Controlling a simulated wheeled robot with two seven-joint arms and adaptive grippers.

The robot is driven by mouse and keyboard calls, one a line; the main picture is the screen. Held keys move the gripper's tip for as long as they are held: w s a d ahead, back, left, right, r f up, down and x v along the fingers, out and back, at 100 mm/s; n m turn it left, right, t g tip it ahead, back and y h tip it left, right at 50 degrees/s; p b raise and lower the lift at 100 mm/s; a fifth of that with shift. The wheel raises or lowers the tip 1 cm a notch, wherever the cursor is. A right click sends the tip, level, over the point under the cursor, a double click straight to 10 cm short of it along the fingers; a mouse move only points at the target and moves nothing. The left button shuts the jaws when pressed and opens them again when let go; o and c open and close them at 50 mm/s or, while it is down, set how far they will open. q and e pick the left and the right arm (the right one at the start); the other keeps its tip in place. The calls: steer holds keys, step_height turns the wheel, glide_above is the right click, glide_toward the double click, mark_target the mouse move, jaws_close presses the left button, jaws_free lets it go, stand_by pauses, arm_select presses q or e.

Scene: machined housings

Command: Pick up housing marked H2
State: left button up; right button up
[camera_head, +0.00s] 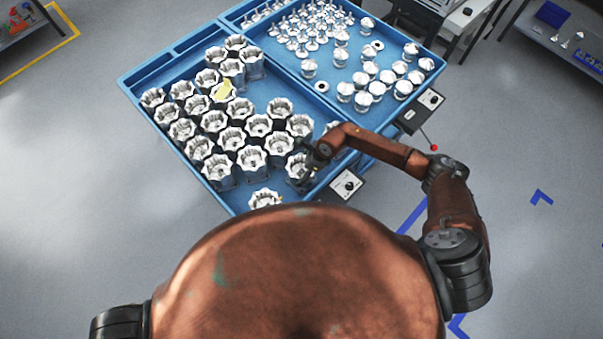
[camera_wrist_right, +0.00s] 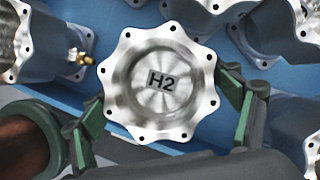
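The housing marked H2 (camera_wrist_right: 160,82) is a silver metal piece with a scalloped, bolt-holed flange; its mark faces the right wrist camera. In the head view it seems to be the housing (camera_head: 296,165) at the blue tray's near right edge, partly hidden by my right gripper (camera_head: 310,170). In the wrist view the green-padded fingers of my right gripper (camera_wrist_right: 164,105) stand on opposite sides of the flange, very close to its rim. I cannot tell whether they press on it. My left gripper is not in view.
Several similar housings (camera_head: 232,138) stand close by in the blue tray (camera_head: 160,60). A neighbouring housing (camera_wrist_right: 40,45) has a brass fitting pointing toward H2. A second tray section holds several smaller metal parts (camera_head: 375,88). A control box (camera_head: 347,184) sits beside the tray.

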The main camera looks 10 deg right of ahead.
steer(key=c, duration=1.4)
steer(key=shift+w+r, duration=0.1)
steer(key=shift+c, duration=0.6)
